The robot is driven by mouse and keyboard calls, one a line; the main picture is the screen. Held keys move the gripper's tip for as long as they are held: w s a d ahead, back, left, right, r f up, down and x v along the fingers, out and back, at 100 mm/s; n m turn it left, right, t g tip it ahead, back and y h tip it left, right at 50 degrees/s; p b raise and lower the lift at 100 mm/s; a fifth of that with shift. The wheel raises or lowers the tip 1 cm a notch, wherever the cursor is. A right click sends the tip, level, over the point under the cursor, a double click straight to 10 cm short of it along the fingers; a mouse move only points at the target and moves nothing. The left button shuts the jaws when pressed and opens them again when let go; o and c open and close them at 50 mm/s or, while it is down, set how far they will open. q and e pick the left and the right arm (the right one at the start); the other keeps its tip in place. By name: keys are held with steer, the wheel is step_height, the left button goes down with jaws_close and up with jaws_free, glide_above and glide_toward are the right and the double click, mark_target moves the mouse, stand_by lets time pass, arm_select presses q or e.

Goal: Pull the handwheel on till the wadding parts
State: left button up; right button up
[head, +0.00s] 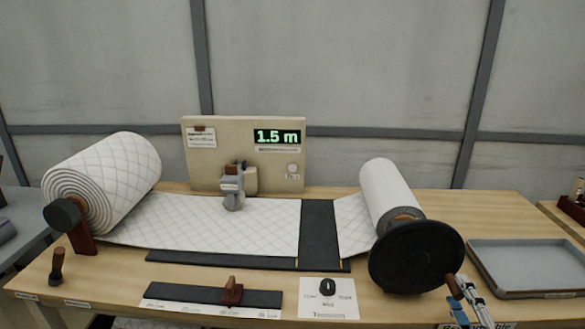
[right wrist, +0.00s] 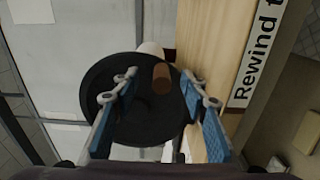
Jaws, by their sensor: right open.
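The black handwheel (head: 415,257) stands at the front of the right take-up roll (head: 385,190). Its brown handle (head: 454,287) is at the wheel's lower right. My right gripper (head: 466,290) is open at the handle. In the right wrist view, the handle (right wrist: 161,77) lies between the open fingers (right wrist: 160,85), and the wheel (right wrist: 98,85) fills the space behind. The quilted white wadding (head: 200,222) runs from the large left roll (head: 115,175) to a dark plate (head: 319,235). A bare dark gap separates it from the wadding piece (head: 352,222) at the right roll. My left gripper is not in view.
A beige panel (head: 225,165) behind carries a display reading 1.5 m (head: 277,136) and a grey clamp-like part (head: 232,190). A dark slider strip (head: 190,293) and a card with a black knob (head: 327,287) lie in front. A grey tray (head: 525,265) is right of the wheel.

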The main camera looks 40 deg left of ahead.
steer(key=p+v, duration=0.1)
steer(key=v, duration=0.2)
steer(key=shift+s+d+r+p, duration=0.15)
steer(key=shift+s+d+p, duration=0.15)
steer(key=shift+p, duration=0.1)
steer(key=p+v, duration=0.2)
steer(key=v, duration=0.3)
